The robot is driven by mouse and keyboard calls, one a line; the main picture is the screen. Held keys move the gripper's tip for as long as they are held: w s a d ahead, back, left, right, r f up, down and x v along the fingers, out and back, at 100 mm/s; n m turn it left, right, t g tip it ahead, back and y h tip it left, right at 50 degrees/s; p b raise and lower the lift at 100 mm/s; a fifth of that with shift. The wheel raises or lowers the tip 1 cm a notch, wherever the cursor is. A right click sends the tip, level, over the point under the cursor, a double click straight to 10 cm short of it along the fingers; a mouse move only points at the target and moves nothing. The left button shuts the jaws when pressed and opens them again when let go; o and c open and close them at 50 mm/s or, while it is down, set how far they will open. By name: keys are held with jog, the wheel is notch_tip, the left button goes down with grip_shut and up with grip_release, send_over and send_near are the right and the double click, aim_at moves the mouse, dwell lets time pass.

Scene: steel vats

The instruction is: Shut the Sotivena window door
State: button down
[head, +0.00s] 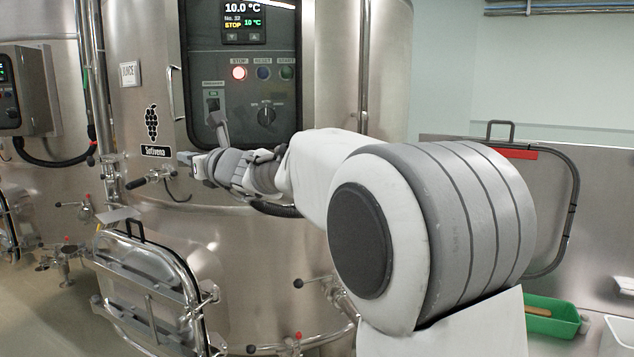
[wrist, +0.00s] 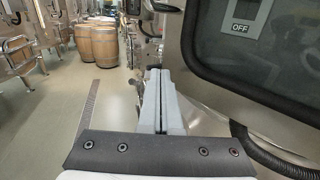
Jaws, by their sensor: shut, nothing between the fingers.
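The Sotivena vat is the large steel tank with a grape-bunch mark and name label (head: 155,151) in the head view. Its window door (head: 197,118) shows as a dark-edged, rounded pane in front of the control panel, with a thin upright handle (head: 173,95) on its left. How far it stands ajar I cannot tell. In the wrist view the window's rounded dark rim (wrist: 190,50) fills the right side. My gripper (head: 186,157) is shut and empty, just below the pane's lower left corner, pointing left. Its fingers (wrist: 158,82) show close beside the rim in the wrist view.
Below is a steel manway hatch (head: 150,285). A valve (head: 150,180) juts out near my gripper. Wooden barrels (wrist: 103,45) stand beyond open floor. A green bin (head: 550,318) is at right.

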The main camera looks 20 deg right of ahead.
jog(key=shift+w+d+r, duration=0.1)
jog(key=shift+w, duration=0.55)
jog(key=shift+w+d+r, duration=0.1)
jog(key=shift+w, duration=0.5)
jog(key=shift+r, duration=0.1)
jog(key=shift+s, duration=0.1)
